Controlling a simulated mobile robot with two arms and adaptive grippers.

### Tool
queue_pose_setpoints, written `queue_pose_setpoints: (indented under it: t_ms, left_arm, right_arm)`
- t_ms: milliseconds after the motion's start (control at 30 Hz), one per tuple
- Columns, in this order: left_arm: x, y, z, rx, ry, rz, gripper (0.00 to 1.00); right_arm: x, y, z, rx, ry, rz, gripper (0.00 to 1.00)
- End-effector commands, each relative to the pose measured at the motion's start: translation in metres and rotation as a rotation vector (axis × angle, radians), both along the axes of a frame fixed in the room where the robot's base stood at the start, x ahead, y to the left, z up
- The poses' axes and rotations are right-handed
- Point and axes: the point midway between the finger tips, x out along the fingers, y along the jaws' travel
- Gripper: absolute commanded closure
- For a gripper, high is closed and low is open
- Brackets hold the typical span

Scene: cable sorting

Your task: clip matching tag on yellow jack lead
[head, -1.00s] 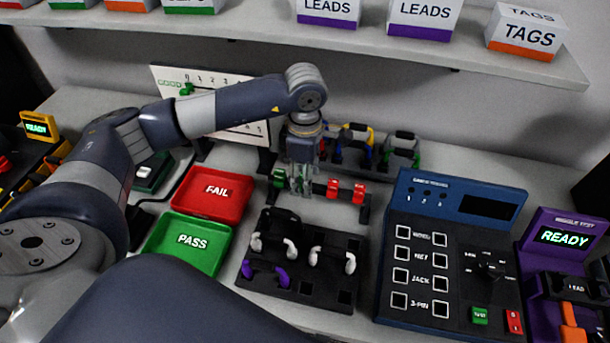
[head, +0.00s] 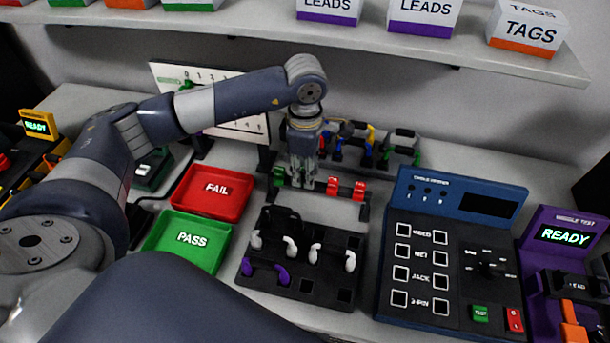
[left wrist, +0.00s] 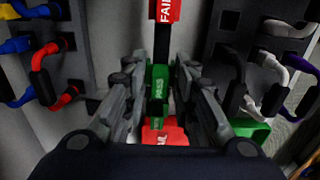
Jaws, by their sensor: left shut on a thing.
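My left gripper (head: 303,180) points down at the tag rail behind the black lead holder. In the left wrist view its fingers are shut on a green PASS tag (left wrist: 160,82), which they largely hide in the head view. Another green tag (head: 278,176) sits on the rail to the left, and red tags (head: 334,187) sit to the right. A red FAIL tag (left wrist: 167,10) shows beyond the fingers. A yellow lead (head: 371,134) hangs among other coloured leads on the back rack, partly hidden; its plug type cannot be told. My right gripper is not in view.
The red FAIL tray (head: 212,190) and green PASS tray (head: 188,238) look empty. The black holder (head: 318,288) carries white and purple leads. A blue tester (head: 455,250) and purple wiggle tester (head: 560,245) stand at the right. The shelf (head: 230,27) overhangs the back.

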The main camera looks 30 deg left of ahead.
Motion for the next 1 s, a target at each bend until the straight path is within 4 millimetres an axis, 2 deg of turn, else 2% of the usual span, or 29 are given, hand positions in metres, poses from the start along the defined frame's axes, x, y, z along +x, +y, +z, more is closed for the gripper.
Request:
queue_pose_setpoints:
  t_ms: [200, 400, 600, 1000]
  left_arm:
    - [0.001, 0.0, 0.043, 0.0, -0.006, 0.0, 0.86]
    - [0.001, 0.0, 0.075, 0.001, -0.003, 0.001, 0.86]
    - [0.0, 0.0, 0.094, 0.001, -0.002, 0.001, 0.86]
    - [0.0, 0.0, 0.114, 0.0, -0.001, 0.001, 0.86]
  right_arm:
    - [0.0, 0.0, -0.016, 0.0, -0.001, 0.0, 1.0]
    - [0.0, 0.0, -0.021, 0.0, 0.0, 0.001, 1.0]
    - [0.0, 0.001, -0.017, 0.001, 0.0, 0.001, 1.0]
    - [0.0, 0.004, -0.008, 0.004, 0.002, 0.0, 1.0]
